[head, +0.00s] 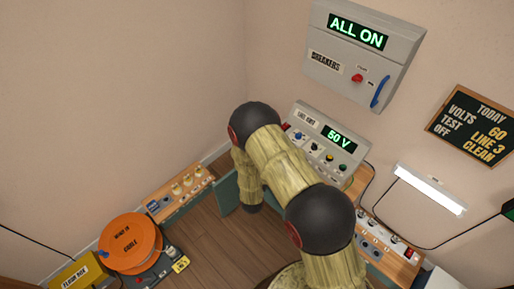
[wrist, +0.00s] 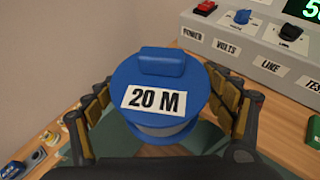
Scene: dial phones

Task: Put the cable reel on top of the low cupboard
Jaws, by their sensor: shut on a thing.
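A blue cable reel (wrist: 165,75) with a pale drum and a "20 M" label fills the middle of the wrist view, blue handle block uppermost. My gripper (wrist: 165,118) is shut on it, with one finger on each side. In the head view my arm hides the gripper and the reel. A wood-topped teal unit (head: 180,192) with small fittings on top stands against the left wall; I cannot tell for sure whether it is the low cupboard. Teal surfaces show below the reel in the wrist view.
A grey panel (head: 325,145) reading "50 V" stands on a wooden bench beside my arm. An orange drum marked "CABLE" (head: 130,243) and a yellow box (head: 80,273) are at the lower left. A grey breaker box (head: 363,45) hangs on the wall. Bare floor (head: 205,235) shows between.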

